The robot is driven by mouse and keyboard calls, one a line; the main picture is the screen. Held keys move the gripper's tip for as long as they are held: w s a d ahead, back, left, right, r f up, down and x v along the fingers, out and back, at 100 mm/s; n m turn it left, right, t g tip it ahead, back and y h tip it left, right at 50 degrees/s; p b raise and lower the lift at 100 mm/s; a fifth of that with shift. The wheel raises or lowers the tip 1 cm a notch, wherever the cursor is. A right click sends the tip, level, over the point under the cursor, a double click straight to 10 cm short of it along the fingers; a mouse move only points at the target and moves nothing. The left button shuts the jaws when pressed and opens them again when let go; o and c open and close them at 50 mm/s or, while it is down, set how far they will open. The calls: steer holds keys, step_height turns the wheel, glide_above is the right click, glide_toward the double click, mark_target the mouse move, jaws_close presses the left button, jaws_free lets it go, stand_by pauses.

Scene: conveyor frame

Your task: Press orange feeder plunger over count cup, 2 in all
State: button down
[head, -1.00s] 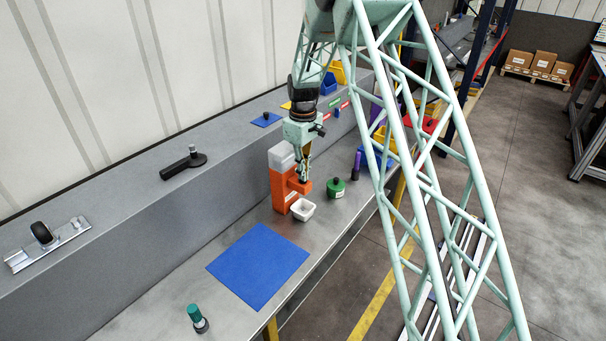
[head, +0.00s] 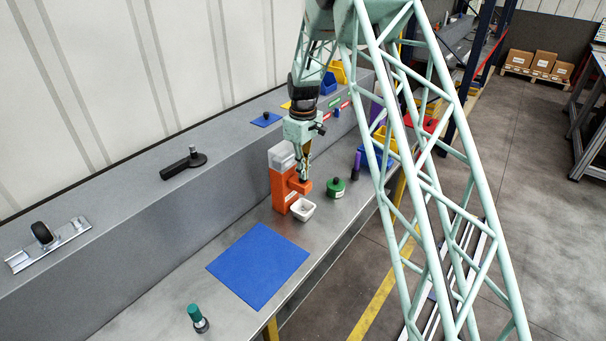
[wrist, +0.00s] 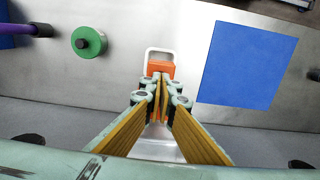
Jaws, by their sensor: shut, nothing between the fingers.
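The orange feeder (head: 281,189) stands on the metal bench with a pale translucent hopper (head: 282,156) on top. Its orange front part (head: 300,185) juts out over the white count cup (head: 303,209). My gripper (head: 303,178) points down, shut and empty, with its fingertips at the top of that front part. In the wrist view the closed fingertips (wrist: 158,78) are over the orange block (wrist: 160,67), and the rim of the white cup (wrist: 148,55) shows beyond it. The plunger itself is hidden behind the fingers. I cannot tell whether the tips touch it or how many pieces are in the cup.
A flat blue mat (head: 258,265) lies in front. A teal-capped item (head: 198,318) stands near the bench's front. A grey raised ledge (head: 120,250) runs along the wall side.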

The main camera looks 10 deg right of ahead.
steer(key=shift+r+p, duration=0.8)
steer(key=shift+r, duration=2)
steer(key=shift+r, duration=0.1)
step_height(320, 180, up, 4)
steer(key=shift+r+b, duration=0.1)
steer(key=shift+b, duration=0.2)
steer(key=shift+f, duration=0.2)
steer(key=shift+f+b, duration=1.8)
steer(key=shift+f, duration=2.1)
steer(key=shift+f, duration=0.2)
